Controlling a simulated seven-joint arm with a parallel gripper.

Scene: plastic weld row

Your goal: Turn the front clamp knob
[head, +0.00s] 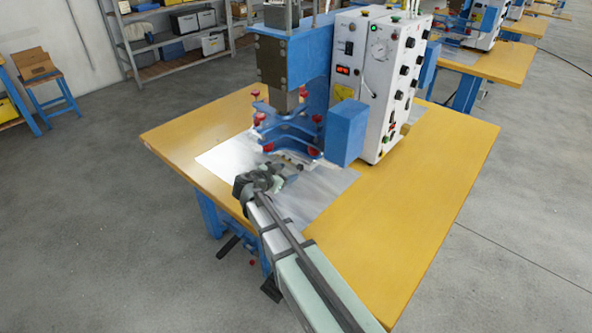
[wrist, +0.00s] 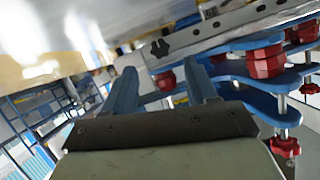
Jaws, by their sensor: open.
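The welding machine has blue clamp arms (head: 290,133) with red knobs above a metal plate. Two red knobs are lowest in the head view, one at the left (head: 268,147) and one at the right (head: 313,151). Which one is the front clamp knob I cannot tell for certain. My gripper (head: 294,168) is low over the plate, just in front of these knobs. In the wrist view my gripper (wrist: 163,82) has its two fingers apart, with a red knob (wrist: 166,80) showing in the gap. Whether the fingers touch that knob I cannot tell.
More red knobs, one large (wrist: 265,62) and one low (wrist: 285,146), sit right of the fingers in the wrist view. The white control box (head: 378,80) and a blue block (head: 346,132) stand at the right. The yellow table (head: 410,215) is clear at the front right.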

